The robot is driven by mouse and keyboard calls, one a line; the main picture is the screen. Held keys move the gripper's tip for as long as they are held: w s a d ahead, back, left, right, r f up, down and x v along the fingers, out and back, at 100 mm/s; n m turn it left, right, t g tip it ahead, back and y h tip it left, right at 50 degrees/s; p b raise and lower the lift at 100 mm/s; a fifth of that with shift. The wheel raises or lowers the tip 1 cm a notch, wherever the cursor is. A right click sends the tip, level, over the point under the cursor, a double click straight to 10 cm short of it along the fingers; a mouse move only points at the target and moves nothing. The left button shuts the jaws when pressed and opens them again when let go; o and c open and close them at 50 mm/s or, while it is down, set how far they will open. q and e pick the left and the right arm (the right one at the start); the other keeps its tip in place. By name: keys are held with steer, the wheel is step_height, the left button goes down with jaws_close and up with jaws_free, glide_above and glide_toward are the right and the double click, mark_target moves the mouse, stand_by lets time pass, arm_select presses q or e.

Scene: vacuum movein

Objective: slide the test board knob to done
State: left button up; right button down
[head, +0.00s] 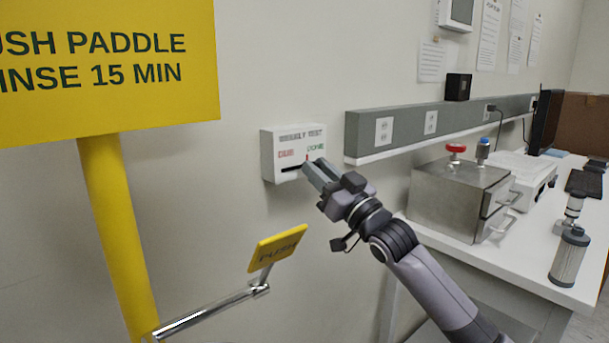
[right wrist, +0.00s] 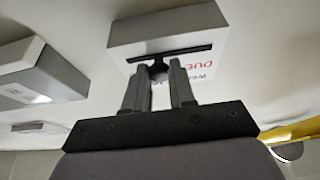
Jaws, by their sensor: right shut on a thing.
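The test board (head: 293,143) is a white wall box headed "WEEKLY TEST", with red "DUE" at left and green "DONE" at right. A dark horizontal slot (head: 290,168) runs below the words. My right gripper (head: 311,171) reaches the slot's right part from the right. In the right wrist view, which is upside down, the board (right wrist: 160,30) shows its slot and the dark knob (right wrist: 157,70) between the two fingers. The right gripper (right wrist: 160,78) is shut on the knob, which stands off-centre towards the "DONE" side. My left gripper is not in view.
A yellow push paddle (head: 277,248) on a metal lever (head: 215,313) stands below the board. A yellow post (head: 118,220) and sign (head: 110,70) are at left. A grey socket rail (head: 400,128) and a bench with a steel box (head: 455,200) lie at right.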

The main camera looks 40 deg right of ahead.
steer(key=shift+w+d, duration=0.1)
steer(key=shift+d, duration=1.3)
steer(key=c, duration=1)
jaws_free()
steer(key=shift+d, duration=0.2)
steer(key=shift+o, duration=0.2)
steer(key=shift+a, duration=0.15)
steer(key=b+v, duration=0.2)
steer(key=v, duration=0.5)
